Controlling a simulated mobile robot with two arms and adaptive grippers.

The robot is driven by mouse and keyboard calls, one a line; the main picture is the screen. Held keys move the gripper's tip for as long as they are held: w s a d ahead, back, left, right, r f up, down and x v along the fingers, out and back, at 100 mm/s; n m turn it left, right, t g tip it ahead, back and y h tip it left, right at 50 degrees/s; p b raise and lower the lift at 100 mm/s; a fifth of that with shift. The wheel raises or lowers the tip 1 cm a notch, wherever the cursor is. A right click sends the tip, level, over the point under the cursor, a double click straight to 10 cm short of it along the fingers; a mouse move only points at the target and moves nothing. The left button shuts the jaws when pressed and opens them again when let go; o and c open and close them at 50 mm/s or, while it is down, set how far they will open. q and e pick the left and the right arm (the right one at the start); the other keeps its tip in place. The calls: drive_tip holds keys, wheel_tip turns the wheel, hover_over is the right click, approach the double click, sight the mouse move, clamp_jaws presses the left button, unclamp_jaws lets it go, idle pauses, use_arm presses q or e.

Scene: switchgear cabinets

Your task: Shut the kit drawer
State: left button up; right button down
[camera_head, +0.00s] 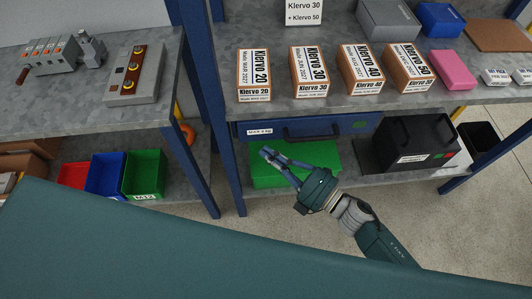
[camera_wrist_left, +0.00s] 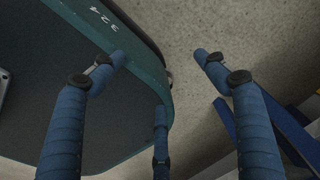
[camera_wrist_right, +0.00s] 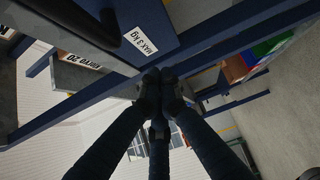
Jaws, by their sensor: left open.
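The kit drawer (camera_head: 360,124) is a blue front under the right shelf's top board, with a black bar handle (camera_head: 313,132) and a "MAX 3 kg" label (camera_head: 260,131). Its front with the label also shows in the right wrist view (camera_wrist_right: 143,38). How far it stands out is hard to tell. My right gripper (camera_head: 268,153) is at the drawer's left part, below the label; its fingertips meet (camera_wrist_right: 160,78) with nothing seen between them. Whether they touch the front is unclear. My left gripper (camera_wrist_left: 165,75) is open and empty, beside my own base over the floor.
A green box (camera_head: 310,158) lies on the lower shelf under the drawer, with a black case (camera_head: 410,140) to its right. A blue shelf post (camera_head: 222,150) stands left of my right gripper. Klervo boxes (camera_head: 308,75) stand above. Floor is free in front.

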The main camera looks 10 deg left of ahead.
drive_tip(key=shift+w+v, duration=0.2)
drive_tip(key=shift+v, duration=4.65)
drive_tip(key=w+d+f+m+t+h, duration=0.2)
drive_tip(key=d+f+m+h, duration=0.4)
drive_tip(key=f, duration=0.6)
drive_tip(key=w+d+f+m+t+h, duration=0.15)
drive_tip(key=d+f+m+h, duration=0.25)
drive_tip(key=d+f+m, duration=0.6)
drive_tip(key=s+d+f+m+g+h, duration=0.25)
drive_tip(key=s+f, duration=0.25)
drive_tip(key=f, duration=0.3)
drive_tip(key=s+d+f+m+g+h, duration=0.2)
drive_tip(key=s+d+f+m, duration=0.1)
drive_tip(key=s+f, duration=0.3)
use_arm(q)
drive_tip(key=shift+w+r, duration=0.1)
drive_tip(key=shift+r, duration=0.05)
use_arm(e)
drive_tip(key=s+f+m+g, duration=0.3)
drive_tip(key=s+f, duration=0.2)
drive_tip(key=s, duration=0.7)
drive_tip(key=s+d+f+m+g+h, duration=0.1)
drive_tip(key=s+f+m+g, duration=0.2)
drive_tip(key=s, duration=0.9)
wheel_tip(320, 180, down, 4)
drive_tip(key=shift+d+r+m, duration=0.2)
drive_tip(key=shift+m, duration=0.15)
drive_tip(key=shift+s+h, duration=0.1)
drive_tip(key=shift+h, duration=0.15)
